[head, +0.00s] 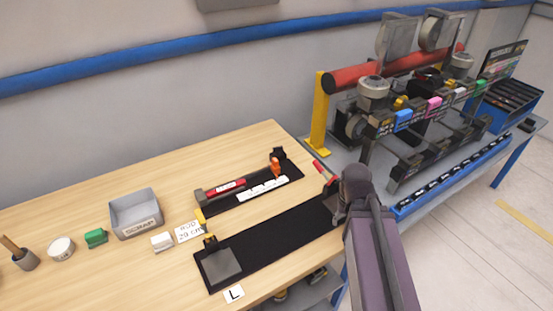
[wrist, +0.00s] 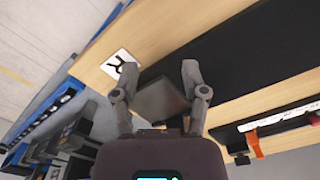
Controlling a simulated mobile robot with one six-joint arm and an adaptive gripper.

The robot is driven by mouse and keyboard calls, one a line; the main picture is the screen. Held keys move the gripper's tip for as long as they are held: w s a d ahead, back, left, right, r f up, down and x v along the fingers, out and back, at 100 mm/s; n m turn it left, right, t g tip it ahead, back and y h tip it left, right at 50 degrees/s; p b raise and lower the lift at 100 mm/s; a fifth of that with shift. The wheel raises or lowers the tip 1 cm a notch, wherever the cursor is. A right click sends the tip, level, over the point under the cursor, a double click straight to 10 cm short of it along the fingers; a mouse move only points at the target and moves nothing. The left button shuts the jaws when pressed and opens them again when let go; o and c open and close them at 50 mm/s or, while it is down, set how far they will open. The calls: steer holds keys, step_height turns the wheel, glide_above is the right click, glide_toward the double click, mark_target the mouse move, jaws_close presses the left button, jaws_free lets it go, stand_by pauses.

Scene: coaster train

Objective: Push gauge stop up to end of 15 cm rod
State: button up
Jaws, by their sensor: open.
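The gauge (head: 215,207) is a black base with a white scale strip on the table. A red rod (head: 225,188) lies in it, its left end near a grey end block. The orange gauge stop (head: 275,166) is near the right end, with a gap between it and the rod. The stop also shows in the wrist view (wrist: 254,143), beyond my right finger. My gripper (wrist: 155,75) is open and empty, above a grey plate (wrist: 160,100) at the right end of the long black mat. In the head view my arm hides its fingertips.
The black mat (head: 270,245) lies in front of the gauge, with a grey plate and yellow-black fitting at its left end. A scrap bin (head: 136,216), a card seeming to read "ROD 29 cm" (head: 188,231) and small items stand left. A machine bench (head: 420,190) is right.

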steer(key=w+a+r+n+p, duration=0.2)
steer(key=w+a+r+p, duration=0.2)
steer(key=w, duration=0.3)
steer(key=w+a+r+n+p, duration=0.1)
steer(key=w+a+r+p, duration=0.3)
steer(key=w, duration=0.3)
step_height(320, 180, up, 6)
steer(key=n+p, duration=0.4)
steer(key=p, duration=0.2)
glide_above(275, 160)
steer(key=shift+f, duration=0.1)
steer(key=shift+f+b, duration=0.2)
steer(key=shift+b, duration=0.1)
step_height(275, 160, down, 13)
steer(key=b, duration=1.3)
steer(key=shift+f, duration=0.2)
jaws_close()
